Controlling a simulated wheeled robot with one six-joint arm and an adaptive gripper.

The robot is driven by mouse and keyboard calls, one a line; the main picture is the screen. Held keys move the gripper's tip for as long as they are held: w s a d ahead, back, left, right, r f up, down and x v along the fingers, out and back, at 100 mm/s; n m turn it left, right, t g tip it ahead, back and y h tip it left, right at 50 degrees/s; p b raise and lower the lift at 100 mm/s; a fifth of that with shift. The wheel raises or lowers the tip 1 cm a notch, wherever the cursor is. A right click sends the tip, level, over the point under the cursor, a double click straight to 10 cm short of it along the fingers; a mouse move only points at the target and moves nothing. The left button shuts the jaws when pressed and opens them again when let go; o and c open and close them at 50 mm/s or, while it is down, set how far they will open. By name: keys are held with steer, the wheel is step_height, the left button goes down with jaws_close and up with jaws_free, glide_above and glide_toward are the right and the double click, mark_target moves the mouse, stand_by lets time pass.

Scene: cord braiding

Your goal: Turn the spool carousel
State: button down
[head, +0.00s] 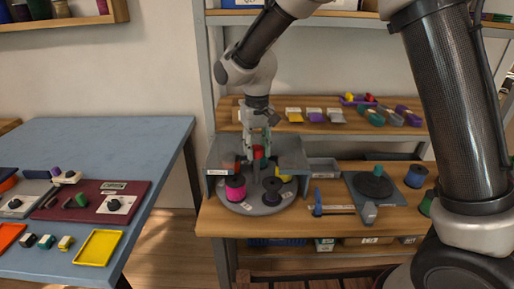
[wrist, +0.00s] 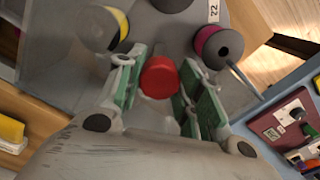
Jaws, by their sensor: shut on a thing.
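The spool carousel (head: 254,207) is a grey round plate on the wooden bench, partly under a grey housing (head: 291,155). It carries a magenta spool (head: 236,190) at the front left, a black spool (head: 272,192) at the front and a yellow spool (head: 286,178) at the right, partly hidden. A red knob (head: 258,152) stands at its middle. My gripper (head: 258,147) points down from above and is shut on the red knob. In the wrist view the knob (wrist: 158,77) sits between the green-padded fingers, with the yellow spool (wrist: 104,28) and magenta spool (wrist: 218,45) beyond.
Right of the carousel lie a blue-handled tool (head: 318,203) and a grey stand with a dark disc (head: 374,184). A blue spool (head: 416,176) is farther right. A shelf (head: 350,130) with small coloured items is behind. A separate blue-grey table (head: 110,140) stands left.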

steer(key=shift+m, duration=3.1)
steer(key=c, duration=0.9)
jaws_free()
steer(key=shift+c, duration=0.2)
step_height(320, 180, up, 12)
